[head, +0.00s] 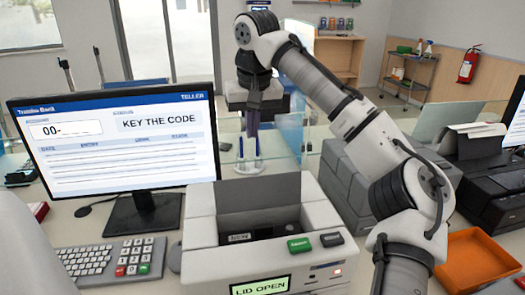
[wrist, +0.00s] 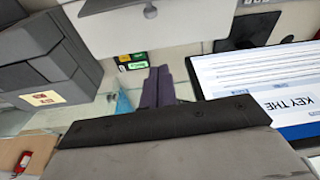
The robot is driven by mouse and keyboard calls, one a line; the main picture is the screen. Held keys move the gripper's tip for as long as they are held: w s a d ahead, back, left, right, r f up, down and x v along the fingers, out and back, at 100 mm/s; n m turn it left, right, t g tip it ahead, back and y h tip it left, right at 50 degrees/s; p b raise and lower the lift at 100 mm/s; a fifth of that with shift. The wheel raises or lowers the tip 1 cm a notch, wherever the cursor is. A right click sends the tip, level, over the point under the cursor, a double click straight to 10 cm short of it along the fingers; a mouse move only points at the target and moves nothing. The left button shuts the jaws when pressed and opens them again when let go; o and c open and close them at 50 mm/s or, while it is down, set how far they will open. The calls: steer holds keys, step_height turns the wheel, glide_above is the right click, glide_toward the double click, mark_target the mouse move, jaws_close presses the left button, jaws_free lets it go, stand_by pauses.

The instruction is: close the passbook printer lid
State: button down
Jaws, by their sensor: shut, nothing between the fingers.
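The passbook printer (head: 200,232) stands on the counter in the middle of the head view, and its display reads LID OPEN. Its lid (head: 258,193) is raised at the back, with the dark opening in front of it. My gripper (head: 252,136) is shut and empty. In the picture it hangs above the lid's top edge, apart from it; whether it is behind the lid is hard to tell. In the wrist view my gripper's dark purple fingers (wrist: 157,76) are together and touch nothing I can make out.
A monitor (head: 115,145) and a keypad (head: 135,257) stand left of the printer. Grey boxes (head: 345,172) are behind it at right, partly hidden by my arm. An orange tray (head: 472,258) lies at the right. A glass screen and pens are behind the printer.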

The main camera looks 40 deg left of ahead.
mark_target(258, 191)
steer(key=f, duration=0.3)
steer(key=a+f+p, duration=0.1)
steer(key=f, duration=0.5)
steer(key=shift+w+a+f, duration=0.15)
steer(key=shift+w+a, duration=0.1)
steer(key=shift+w, duration=0.15)
steer(key=shift+s+d+p, duration=0.35)
steer(key=shift+s+d, duration=0.25)
steer(key=shift+d, duration=0.2)
steer(key=shift+s+d+p, duration=0.35)
steer(key=shift+s+d, duration=0.25)
steer(key=shift+d, duration=0.15)
steer(key=shift+d, duration=0.1)
